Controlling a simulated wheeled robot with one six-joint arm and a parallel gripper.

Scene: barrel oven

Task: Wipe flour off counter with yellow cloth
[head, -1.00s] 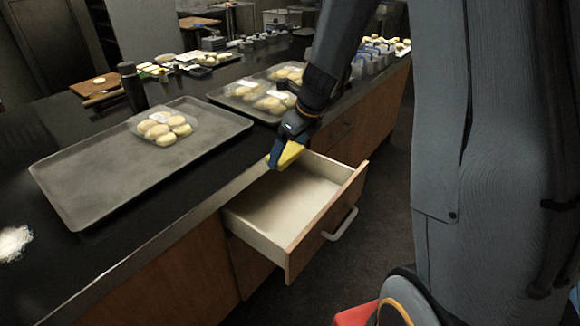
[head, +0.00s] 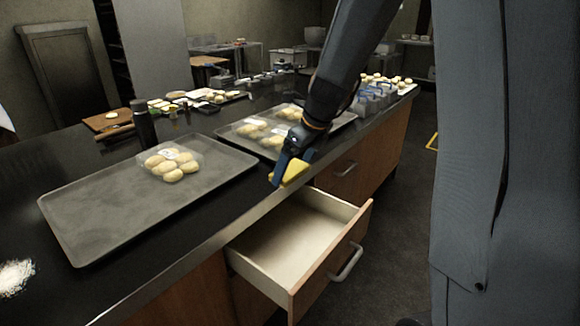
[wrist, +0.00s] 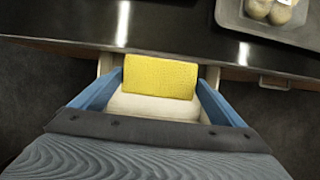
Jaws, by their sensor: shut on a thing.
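My gripper (head: 283,172) is shut on the yellow cloth (head: 294,172), near the counter's front edge and above the open drawer. In the wrist view the yellow cloth (wrist: 161,77) sits between the two blue fingers. The white flour (head: 15,277) lies in a small patch on the dark counter (head: 140,286) at the far left of the head view, well away from the gripper. The wrist view does not show the flour.
An open, apparently empty drawer (head: 290,240) juts out below the counter edge. A large grey tray (head: 105,215) with packed buns (head: 172,163) lies between the gripper and the flour. A second tray, a dark bottle (head: 143,123) and a cutting board (head: 105,121) stand farther back.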

